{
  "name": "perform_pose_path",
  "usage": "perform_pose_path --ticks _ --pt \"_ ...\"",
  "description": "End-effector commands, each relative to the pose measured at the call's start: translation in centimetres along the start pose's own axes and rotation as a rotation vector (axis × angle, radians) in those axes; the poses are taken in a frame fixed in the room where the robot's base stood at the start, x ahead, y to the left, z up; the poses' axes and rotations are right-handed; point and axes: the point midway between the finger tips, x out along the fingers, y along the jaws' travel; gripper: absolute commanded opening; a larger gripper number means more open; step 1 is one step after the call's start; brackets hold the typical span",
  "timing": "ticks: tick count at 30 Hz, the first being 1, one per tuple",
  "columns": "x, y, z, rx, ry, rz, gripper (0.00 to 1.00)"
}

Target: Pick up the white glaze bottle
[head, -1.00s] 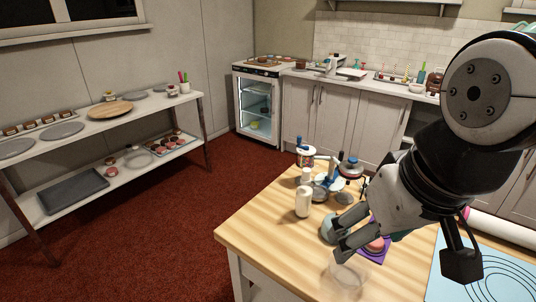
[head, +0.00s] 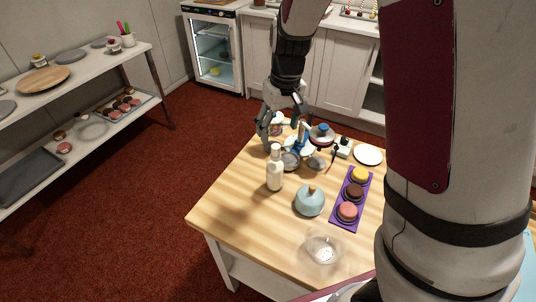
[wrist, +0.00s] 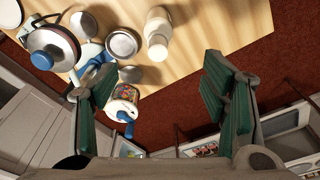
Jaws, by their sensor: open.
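The white glaze bottle (head: 275,175) stands upright on the wooden table, near its left edge. In the wrist view the bottle (wrist: 158,35) shows top-on, beyond the fingertips and between their lines. My gripper (head: 280,128) is behind the bottle in the head view, apart from it. In the wrist view my gripper (wrist: 160,80) is open, with nothing held between its fingers.
A jar with a colourful label (wrist: 124,104) and blue part is close to the left finger. Metal pans (head: 290,160) stand just behind the bottle. A light-blue domed pot (head: 310,201), purple tray (head: 334,222) of macarons and clear bowl (head: 323,249) are to the right.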

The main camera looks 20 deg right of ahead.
Motion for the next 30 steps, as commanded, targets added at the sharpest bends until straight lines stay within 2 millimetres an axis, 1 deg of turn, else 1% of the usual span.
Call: perform_pose_path --ticks 5,12,15,18,23,30 --pt "2.0 0.1 -0.2 -0.005 -0.008 0.006 0.67" --pt "6.5 0.2 0.0 -0.003 -0.01 0.005 0.67" --pt "7.9 0.2 -0.1 -0.003 -0.008 0.005 0.67" --pt "8.8 0.2 -0.1 -0.005 -0.006 0.006 0.67" --pt "9.6 0.2 -0.1 -0.003 -0.007 0.005 0.67" --pt "12.6 0.4 0.0 -0.002 -0.008 0.005 0.67"
